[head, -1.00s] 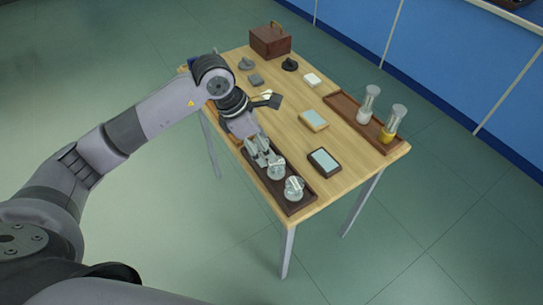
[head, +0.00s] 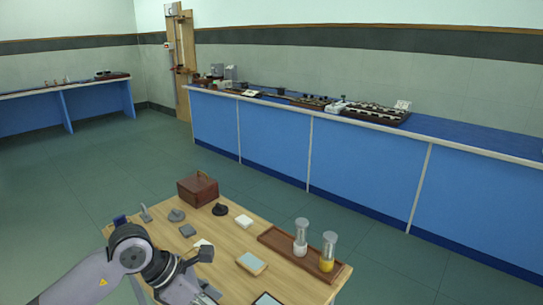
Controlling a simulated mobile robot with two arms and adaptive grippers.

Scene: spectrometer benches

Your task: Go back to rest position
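My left arm comes in from the bottom left and reaches over the near left part of the wooden table (head: 222,246). My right gripper is not in view.
On the table stand a brown wooden box (head: 198,188), a dark tray (head: 275,239) with a clear jar (head: 300,240) and a yellow-bottomed jar (head: 328,254), and several small pieces. A long blue bench (head: 270,150) runs behind. Green floor (head: 110,185) lies open at left.

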